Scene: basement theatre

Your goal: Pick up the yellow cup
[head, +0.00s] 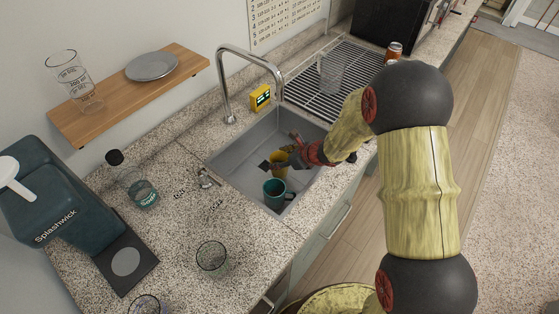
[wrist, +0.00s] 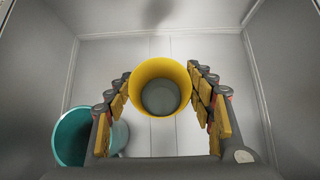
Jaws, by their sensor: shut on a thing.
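The yellow cup (head: 280,157) is in the grey sink, partly hidden by my gripper in the head view. In the wrist view, I look down into the yellow cup (wrist: 160,66), which has a grey inside bottom and sits between my fingers. My gripper (head: 282,162) reaches into the sink from the right. Its two yellow-padded fingers (wrist: 162,92) are shut on the cup, one on each side. I cannot tell whether the cup touches the sink floor.
A teal mug (head: 274,192) stands in the sink (head: 236,172), close beside my gripper; it also shows in the wrist view (wrist: 72,138). Sink walls surround both. A tall faucet (head: 222,85) rises behind. A drying rack (head: 310,92) with a clear glass (head: 330,75) lies beyond.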

